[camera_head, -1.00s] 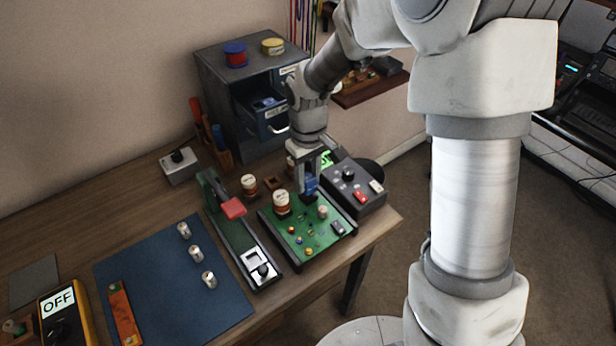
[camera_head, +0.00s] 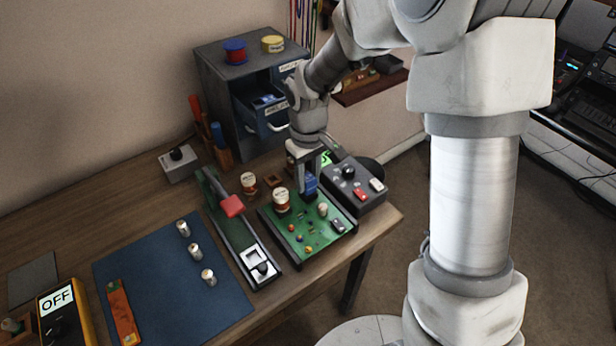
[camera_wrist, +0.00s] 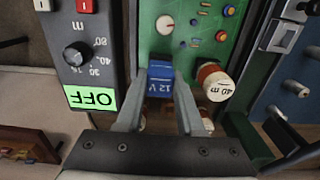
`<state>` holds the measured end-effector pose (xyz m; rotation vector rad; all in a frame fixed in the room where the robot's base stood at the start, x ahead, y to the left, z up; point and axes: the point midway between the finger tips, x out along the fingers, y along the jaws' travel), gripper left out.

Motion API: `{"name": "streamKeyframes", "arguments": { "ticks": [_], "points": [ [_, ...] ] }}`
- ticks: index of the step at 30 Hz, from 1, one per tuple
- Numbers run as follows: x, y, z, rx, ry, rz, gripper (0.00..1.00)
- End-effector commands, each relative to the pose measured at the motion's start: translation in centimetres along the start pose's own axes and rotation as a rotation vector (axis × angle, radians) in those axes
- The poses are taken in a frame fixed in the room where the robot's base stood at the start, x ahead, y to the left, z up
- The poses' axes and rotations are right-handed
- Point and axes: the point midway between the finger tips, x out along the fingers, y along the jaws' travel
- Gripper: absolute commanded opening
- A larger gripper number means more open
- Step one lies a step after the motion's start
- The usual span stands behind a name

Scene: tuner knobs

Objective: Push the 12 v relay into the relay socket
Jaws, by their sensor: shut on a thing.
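The 12 V relay (camera_wrist: 161,82) is a blue block with "12 V" on its face. It also shows in the head view (camera_head: 311,184), at the back edge of the green circuit board (camera_head: 296,238). My gripper (camera_wrist: 160,100) is shut on the relay, one finger on each side, pointing down at the board. It also shows in the head view (camera_head: 309,180). The relay socket is hidden beneath the relay and fingers, so I cannot tell how deep the relay sits.
A coil marked "40 m" (camera_wrist: 215,82) stands close beside my right finger in the wrist view. A dark control box reading OFF (camera_wrist: 90,97) is close on the left. A narrow board with a red knob (camera_head: 232,206) lies left of the circuit board in the head view.

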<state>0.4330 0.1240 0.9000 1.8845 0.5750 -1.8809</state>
Motion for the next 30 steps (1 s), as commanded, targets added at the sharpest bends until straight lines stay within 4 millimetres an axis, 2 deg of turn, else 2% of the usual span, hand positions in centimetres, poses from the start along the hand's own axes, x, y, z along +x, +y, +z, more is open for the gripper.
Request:
{"name": "streamKeyframes", "arguments": {
  "ticks": [30],
  "points": [
    [0.69, 0.00, 0.00, 0.000, 0.000, 0.000, 0.00]
  ]
}}
